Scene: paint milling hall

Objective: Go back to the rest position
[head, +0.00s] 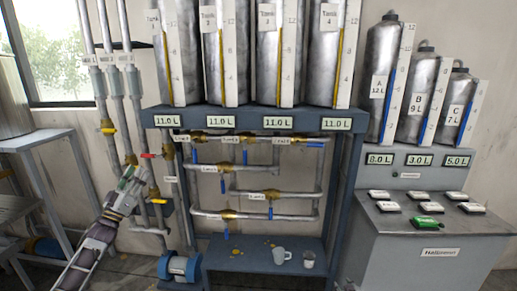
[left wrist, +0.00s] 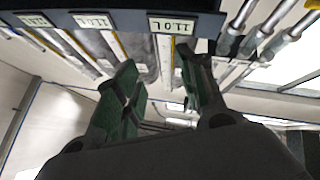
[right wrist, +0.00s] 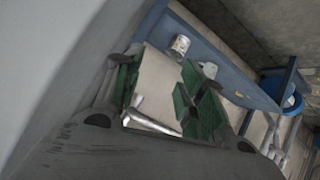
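My left gripper (head: 130,178) is raised in front of the vertical pipes at the left of the head view. In the left wrist view, its two green-padded fingers (left wrist: 163,85) stand apart with nothing between them. My right gripper is outside the head view. In the right wrist view, its green-padded fingers (right wrist: 160,90) stand apart, with a pale surface behind the gap. No held object shows in either gripper. I cannot tell whether the left fingers touch a pipe.
Tanks stand on a blue rack (head: 245,120) with pipes and valves beneath. A white mug (head: 281,256) and a can (head: 308,259) stand on its low shelf. A grey cabinet (head: 400,250) is at right, a metal table (head: 38,140) at left. A blue pump (head: 180,266) stands low.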

